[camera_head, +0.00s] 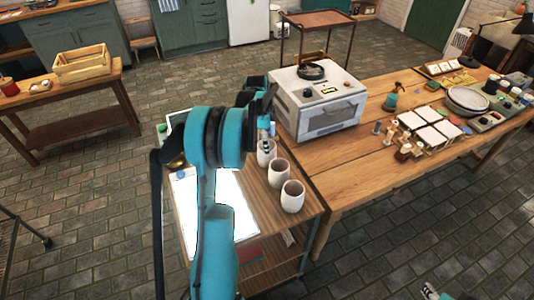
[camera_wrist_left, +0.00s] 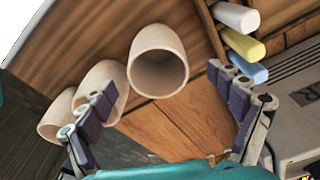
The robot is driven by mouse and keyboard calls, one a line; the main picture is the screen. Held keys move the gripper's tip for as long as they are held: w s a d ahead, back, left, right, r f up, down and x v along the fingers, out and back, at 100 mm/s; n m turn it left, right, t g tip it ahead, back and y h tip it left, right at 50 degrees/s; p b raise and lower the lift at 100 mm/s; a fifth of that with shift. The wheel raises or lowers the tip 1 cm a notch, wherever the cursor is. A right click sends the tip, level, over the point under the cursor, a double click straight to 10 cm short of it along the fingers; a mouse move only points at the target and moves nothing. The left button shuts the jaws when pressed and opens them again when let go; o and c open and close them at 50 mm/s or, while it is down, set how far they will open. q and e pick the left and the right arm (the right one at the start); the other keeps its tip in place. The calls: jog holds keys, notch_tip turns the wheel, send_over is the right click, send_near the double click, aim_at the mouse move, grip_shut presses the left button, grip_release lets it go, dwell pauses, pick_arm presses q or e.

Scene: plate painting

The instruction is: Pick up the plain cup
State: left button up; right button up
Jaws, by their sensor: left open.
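Three pale cream cups stand in a row along the right side of the low wooden cart: a far cup (camera_head: 266,154), a middle cup (camera_head: 280,173) and a near cup (camera_head: 292,197). No pattern shows on any, so I cannot tell which one is the plain cup. My left gripper (camera_head: 262,103) is over the far end of the row. In the left wrist view my left gripper (camera_wrist_left: 168,95) is open and empty. One cup (camera_wrist_left: 158,65) shows its open mouth, beyond the gap between the fingers. Another cup (camera_wrist_left: 103,85) is partly behind the left finger.
White, yellow and blue sticks (camera_wrist_left: 242,44) lie near the right finger. A white oven-like box (camera_head: 318,105) stands on the wooden table (camera_head: 350,175) right of the cart. A bright white panel (camera_head: 240,205) covers much of the cart top (camera_head: 267,215).

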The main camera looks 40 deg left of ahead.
pick_arm(q)
jog(key=f, duration=0.1)
jog(key=f+b, duration=0.1)
jog(key=f, duration=0.1)
jog(key=shift+a, duration=0.2)
jog(key=f+b, duration=0.2)
jog(key=f, duration=0.3)
jog(key=shift+w+d+f+b, duration=0.1)
jog(key=shift+d+f+b, duration=0.15)
jog(key=shift+d+b, duration=0.15)
jog(key=shift+r, duration=0.1)
jog(key=c, duration=1.5)
